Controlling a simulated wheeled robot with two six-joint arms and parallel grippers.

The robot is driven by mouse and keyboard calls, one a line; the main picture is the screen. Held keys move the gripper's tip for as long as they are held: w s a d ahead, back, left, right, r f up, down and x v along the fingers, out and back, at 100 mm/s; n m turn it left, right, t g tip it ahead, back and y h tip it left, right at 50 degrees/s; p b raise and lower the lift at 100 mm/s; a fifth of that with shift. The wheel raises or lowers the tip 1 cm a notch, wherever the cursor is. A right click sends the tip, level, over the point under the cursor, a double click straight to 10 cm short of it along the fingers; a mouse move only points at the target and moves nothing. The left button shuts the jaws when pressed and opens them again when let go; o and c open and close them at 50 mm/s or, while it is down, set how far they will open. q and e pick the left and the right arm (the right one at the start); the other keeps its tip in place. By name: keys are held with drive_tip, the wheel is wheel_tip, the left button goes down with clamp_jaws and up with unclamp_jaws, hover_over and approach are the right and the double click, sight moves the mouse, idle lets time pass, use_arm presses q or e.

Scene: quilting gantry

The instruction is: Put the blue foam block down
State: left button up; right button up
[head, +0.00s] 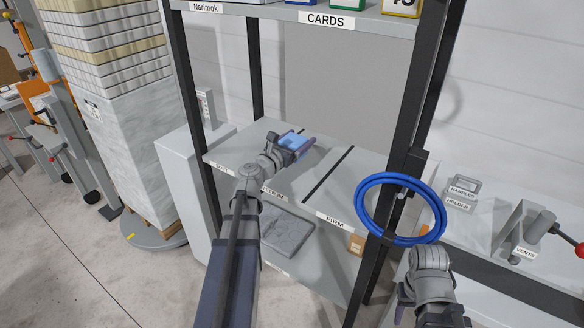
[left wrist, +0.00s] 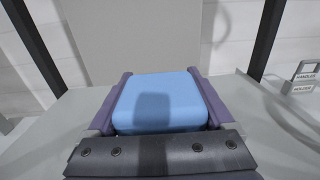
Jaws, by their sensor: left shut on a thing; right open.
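The blue foam block (head: 291,141) is between the fingers of my left gripper (head: 295,146), at the shelf with a "FIRM" label. In the left wrist view the block (left wrist: 160,102) fills the space between the two purple fingers, and my left gripper (left wrist: 160,108) is shut on it. I cannot tell whether the block touches the shelf board (head: 236,147). My right arm shows at the lower right of the head view, below the blue hose coil; its fingertips are not clearly seen there.
Black dividers (head: 328,175) split the shelf board into sections. Dark rack posts (head: 408,130) stand on both sides. A blue hose coil (head: 362,205) hangs at the right post. A grey slab (head: 287,232) lies on the lower shelf. A bench with a "VENTS" label (head: 524,250) is at right.

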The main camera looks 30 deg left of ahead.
use_arm(q)
drive_tip(key=w+a+r, duration=0.1)
drive_tip(key=w+a, duration=0.2)
drive_tip(key=w, duration=0.1)
drive_tip(key=f+b, duration=0.6)
drive_tip(key=shift+s+d+f, duration=0.15)
drive_tip(key=shift+s+d, duration=0.2)
drive_tip(key=shift+s, duration=0.05)
use_arm(e)
wheel_tip(320, 180, down, 5)
drive_tip(key=shift+f, duration=0.15)
use_arm(q)
drive_tip(key=shift+f, duration=0.1)
wheel_tip(320, 180, down, 4)
drive_tip(key=b, duration=0.3)
drive_tip(key=shift+r+b, duration=0.25)
drive_tip(key=shift+b, duration=0.1)
use_arm(e)
wheel_tip(320, 180, down, 4)
drive_tip(key=shift+r, duration=0.2)
use_arm(q)
drive_tip(key=shift+f, duration=0.15)
drive_tip(key=o, duration=1.2)
drive_tip(key=shift+c, duration=0.2)
use_arm(e)
drive_tip(key=shift+f, duration=0.15)
